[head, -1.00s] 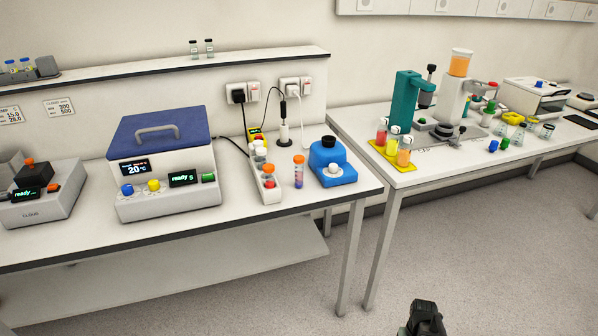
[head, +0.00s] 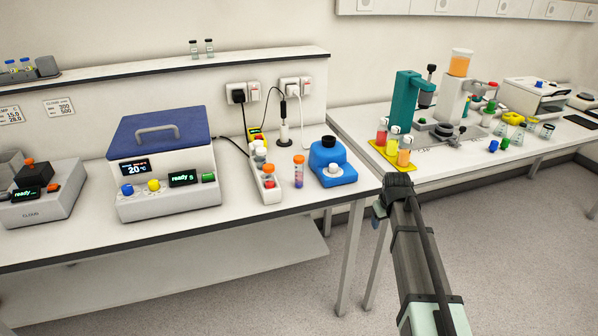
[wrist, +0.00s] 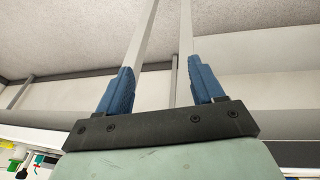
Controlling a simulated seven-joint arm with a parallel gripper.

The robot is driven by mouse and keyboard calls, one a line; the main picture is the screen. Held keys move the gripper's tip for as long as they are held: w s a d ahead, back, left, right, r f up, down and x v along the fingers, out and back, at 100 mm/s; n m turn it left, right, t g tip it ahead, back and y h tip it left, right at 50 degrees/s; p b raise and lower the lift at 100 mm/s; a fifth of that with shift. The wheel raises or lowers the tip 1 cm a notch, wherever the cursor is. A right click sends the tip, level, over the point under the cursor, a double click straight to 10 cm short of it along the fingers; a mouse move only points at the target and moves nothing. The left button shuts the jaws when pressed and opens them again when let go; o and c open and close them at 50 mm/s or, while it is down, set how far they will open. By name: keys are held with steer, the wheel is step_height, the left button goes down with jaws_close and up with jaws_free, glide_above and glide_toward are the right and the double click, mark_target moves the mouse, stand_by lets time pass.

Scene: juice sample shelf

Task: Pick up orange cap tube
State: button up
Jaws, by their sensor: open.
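The orange cap tube (head: 299,173) stands upright near the front right of the left bench in the head view. It is clear with a bluish-purple and reddish content and an orange cap. My gripper (head: 379,214) is in front of the gap between the two benches, to the right of the tube and lower in the picture. It is apart from the tube. In the wrist view my gripper (wrist: 161,72) has its two blue fingers apart with nothing between them. The tube is not in the wrist view.
A white rack (head: 257,178) with capped tubes stands left of the tube. A blue device (head: 333,168) with a black top stands close on its right. The left bench's front edge (head: 250,220) is near. A yellow tray (head: 379,158) with juice tubes is on the right bench.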

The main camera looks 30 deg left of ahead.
steer(key=w+a+r+n+t, duration=0.1)
steer(key=w+a+r, duration=0.1)
steer(key=a+r, duration=0.35)
steer(key=w+a+r+n, duration=0.1)
steer(key=a+r, duration=0.2)
steer(key=r, duration=0.5)
steer(key=n+g, duration=0.5)
steer(key=n, duration=0.2)
glide_toward(298, 157)
steer(key=shift+h, duration=0.4)
steer(key=f, duration=0.8)
steer(key=shift+a, duration=0.3)
steer(key=shift+s+d+f, duration=0.1)
steer(key=shift+f, duration=1.2)
steer(key=shift+s+d+f, duration=0.1)
steer(key=shift+f, duration=1.2)
steer(key=shift+c, duration=0.2)
steer(key=c, duration=1.1)
